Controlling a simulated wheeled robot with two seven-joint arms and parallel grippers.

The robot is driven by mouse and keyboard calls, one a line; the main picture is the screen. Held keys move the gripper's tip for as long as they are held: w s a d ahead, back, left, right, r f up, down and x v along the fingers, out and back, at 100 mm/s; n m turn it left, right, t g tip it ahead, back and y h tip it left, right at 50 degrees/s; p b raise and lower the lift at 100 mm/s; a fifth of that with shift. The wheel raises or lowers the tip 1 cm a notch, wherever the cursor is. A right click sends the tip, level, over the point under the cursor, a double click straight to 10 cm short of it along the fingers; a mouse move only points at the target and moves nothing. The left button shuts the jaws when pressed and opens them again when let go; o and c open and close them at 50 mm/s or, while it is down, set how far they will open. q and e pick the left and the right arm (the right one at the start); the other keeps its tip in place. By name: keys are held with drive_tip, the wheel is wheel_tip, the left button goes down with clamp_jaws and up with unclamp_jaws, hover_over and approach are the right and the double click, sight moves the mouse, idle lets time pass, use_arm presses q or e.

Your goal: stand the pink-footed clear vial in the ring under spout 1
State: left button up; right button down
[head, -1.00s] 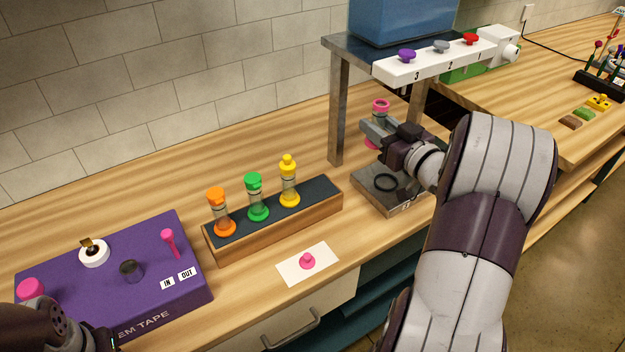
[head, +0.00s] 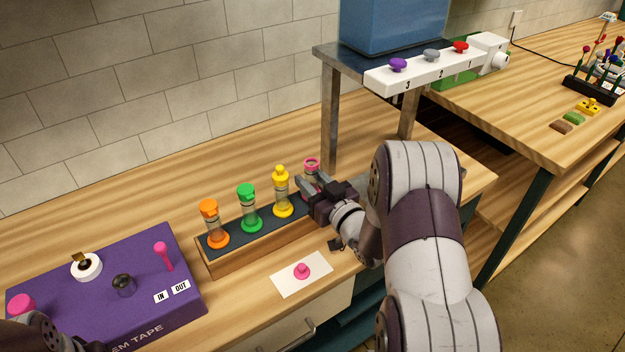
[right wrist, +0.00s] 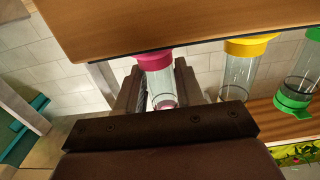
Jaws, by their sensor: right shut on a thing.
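The pink-footed clear vial (head: 311,166) is in my right gripper (head: 318,186), at the right end of the vial rack (head: 225,262). In the right wrist view, the clear vial (right wrist: 160,84) is between the fingers, its pink foot close to the rack's edge. I cannot tell whether the foot rests on the rack. The spout bar (head: 425,72) carries numbers 3, 2, 1, with a red knob (head: 460,47) by 1. The ring below is hidden behind my right arm. Only part of my left arm shows at the bottom left corner; its fingers are out of view.
Orange (head: 212,225), green (head: 249,210) and yellow (head: 282,195) vials stand in the rack left of my right gripper. A white card (head: 285,288) with a pink knob lies in front. A purple stem tape box (head: 130,310) is at left. A metal stand leg (head: 329,120) rises behind.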

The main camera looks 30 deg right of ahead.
drive_tip(key=shift+f, duration=0.1)
drive_tip(key=c, duration=0.7)
unclamp_jaws()
drive_tip(key=shift+s, duration=0.15)
